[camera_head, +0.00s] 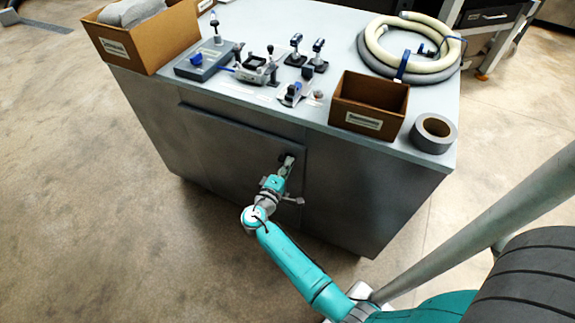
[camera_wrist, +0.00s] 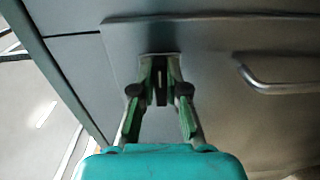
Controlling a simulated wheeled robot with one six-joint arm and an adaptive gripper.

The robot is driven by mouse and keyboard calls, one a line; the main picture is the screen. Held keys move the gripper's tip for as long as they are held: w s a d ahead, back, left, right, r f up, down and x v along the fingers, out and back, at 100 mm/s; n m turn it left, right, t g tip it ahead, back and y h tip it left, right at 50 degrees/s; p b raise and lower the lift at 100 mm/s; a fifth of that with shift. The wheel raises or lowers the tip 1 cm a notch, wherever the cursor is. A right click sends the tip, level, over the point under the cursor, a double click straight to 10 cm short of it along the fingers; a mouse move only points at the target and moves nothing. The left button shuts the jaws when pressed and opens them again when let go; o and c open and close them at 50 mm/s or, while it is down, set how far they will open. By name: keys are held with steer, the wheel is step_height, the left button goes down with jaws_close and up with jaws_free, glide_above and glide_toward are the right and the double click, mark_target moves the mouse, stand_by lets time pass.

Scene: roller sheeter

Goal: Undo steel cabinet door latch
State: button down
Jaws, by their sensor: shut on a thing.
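The grey steel cabinet (camera_head: 345,195) stands in front of me, with its door (camera_head: 235,150) facing my arm. My gripper (camera_head: 287,162) is at the door's upper right part, close to its right edge. In the wrist view my gripper (camera_wrist: 160,68) has its fingertips against the door face (camera_wrist: 210,55). Its fingers are shut on a small part there, which I take to be the latch. The fingers hide most of it, so its position cannot be told. A curved metal handle (camera_wrist: 278,88) is on the door to the right in the wrist view, apart from my fingers.
The cabinet top carries an open box with grey contents (camera_head: 140,45), several clamps and small tools (camera_head: 258,68), coiled hoses (camera_head: 410,70), an open brown box (camera_head: 368,125) and a tape roll (camera_head: 433,135). The floor (camera_head: 120,230) left of my arm is clear.

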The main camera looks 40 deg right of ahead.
steer(key=c, duration=1.2)
jaws_free()
steer(key=shift+d, duration=0.25)
steer(key=shift+a, duration=0.15)
steer(key=v, duration=1.2)
